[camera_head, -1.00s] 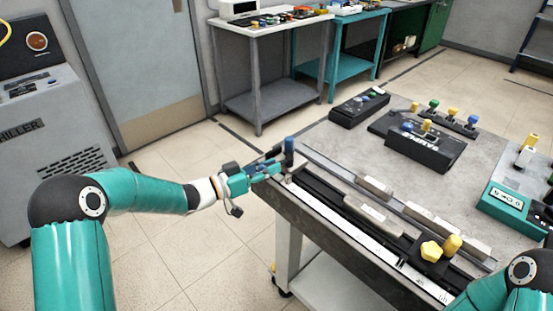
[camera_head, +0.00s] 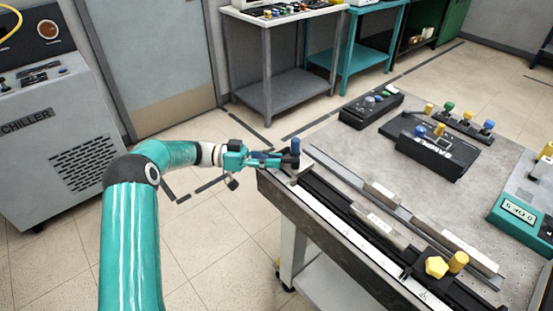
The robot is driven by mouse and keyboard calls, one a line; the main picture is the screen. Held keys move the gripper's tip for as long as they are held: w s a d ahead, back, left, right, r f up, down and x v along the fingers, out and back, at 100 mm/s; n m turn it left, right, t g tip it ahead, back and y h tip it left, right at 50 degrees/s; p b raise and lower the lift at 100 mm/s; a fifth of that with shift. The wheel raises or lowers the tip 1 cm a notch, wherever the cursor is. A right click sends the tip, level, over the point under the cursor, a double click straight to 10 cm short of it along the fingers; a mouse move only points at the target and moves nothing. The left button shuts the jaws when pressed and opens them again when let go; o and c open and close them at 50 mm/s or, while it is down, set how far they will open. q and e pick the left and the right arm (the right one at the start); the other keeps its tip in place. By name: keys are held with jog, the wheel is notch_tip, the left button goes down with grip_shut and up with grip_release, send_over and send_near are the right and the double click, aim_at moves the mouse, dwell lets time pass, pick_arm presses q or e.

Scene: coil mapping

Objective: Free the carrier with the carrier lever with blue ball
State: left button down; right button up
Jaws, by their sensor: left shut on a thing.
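A lever with a blue knob (camera_head: 295,146) stands upright at the far left end of the black rail (camera_head: 330,197) on the grey bench. My left gripper (camera_head: 291,159) reaches in from the left and is shut on the blue-knobbed lever, just below the knob. The fingers partly hide the lever's lower part. A small metal block (camera_head: 302,166) sits at the lever's foot. Further down the rail is a black block with a yellow lobed knob (camera_head: 436,267) and a yellow cylindrical knob (camera_head: 458,261). My right gripper is not in view.
Metal blocks (camera_head: 376,223) lie along the rail. Black control boxes (camera_head: 437,152) with coloured knobs and a teal meter box (camera_head: 520,212) stand on the bench (camera_head: 350,157). A grey chiller (camera_head: 52,140) stands at the left. The floor left of the bench is clear.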

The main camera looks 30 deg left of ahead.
pick_arm(q)
jog(key=shift+w+d+r, duration=0.1)
jog(key=shift+w+d, duration=0.05)
jog(key=shift+d, duration=0.05)
jog(key=c, duration=1.2)
grip_release()
jog(key=shift+w, duration=0.1)
jog(key=shift+a, duration=0.15)
jog(key=v, duration=1.2)
